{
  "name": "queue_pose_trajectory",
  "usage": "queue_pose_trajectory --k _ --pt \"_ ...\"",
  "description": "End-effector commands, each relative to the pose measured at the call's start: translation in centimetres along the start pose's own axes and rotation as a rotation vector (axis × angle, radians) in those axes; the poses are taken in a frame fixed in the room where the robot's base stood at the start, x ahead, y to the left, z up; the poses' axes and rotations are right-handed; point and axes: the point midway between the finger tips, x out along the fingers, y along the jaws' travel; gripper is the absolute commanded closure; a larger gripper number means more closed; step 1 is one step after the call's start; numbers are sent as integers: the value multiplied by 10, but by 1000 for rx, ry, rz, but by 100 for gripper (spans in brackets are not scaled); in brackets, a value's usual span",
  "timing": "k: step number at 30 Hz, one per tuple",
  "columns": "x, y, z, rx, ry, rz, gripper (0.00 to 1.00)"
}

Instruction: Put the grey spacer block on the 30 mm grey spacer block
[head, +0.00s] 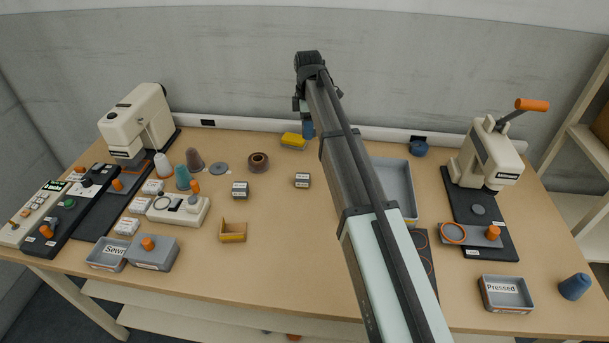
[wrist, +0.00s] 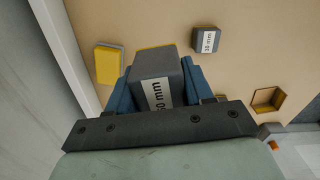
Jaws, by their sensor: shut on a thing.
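My gripper (wrist: 157,85) is shut on a grey spacer block (wrist: 155,68), gripped between its blue fingers. Its white label seems to read 60 mm, with the first digit hard to read. In the head view my arm hides the held block, and only a bit of blue finger (head: 308,130) shows. The grey spacer block labelled 30 mm (wrist: 206,40) lies apart, up and right of the held block in the wrist view. In the head view it appears to be the small labelled block (head: 302,180) on the table, left of my arm.
Another small labelled block (head: 240,189) stands to its left. A yellow-topped block (head: 293,141) is near the back wall, and an open yellow tray (head: 232,231) is in front. Bare table surrounds the 30 mm block.

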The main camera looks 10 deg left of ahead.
Motion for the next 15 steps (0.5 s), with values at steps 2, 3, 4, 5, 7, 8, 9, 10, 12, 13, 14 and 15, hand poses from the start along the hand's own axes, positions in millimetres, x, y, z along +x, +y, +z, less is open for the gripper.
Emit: queue_pose_trajectory --k 2,3,4,5,7,8,9,10,12,13,14,15 --pt "-4 -25 -19 -23 0 1 83" --pt "-6 -35 -26 -27 0 2 83" --pt "-7 -44 -29 -25 0 2 83" --pt "-8 -51 -32 -21 0 2 83" --pt "-8 -69 -30 12 0 1 83" --pt "-7 -75 -28 30 0 0 83" --pt "-6 -82 -26 55 0 0 83" --pt "-5 -85 -26 78 0 0 83" --pt "-5 -86 -25 123 0 0 83" --pt "-5 -86 -25 139 0 0 83" --pt "-5 -86 -25 154 0 0 83" --pt "-5 -86 -25 170 0 0 83"
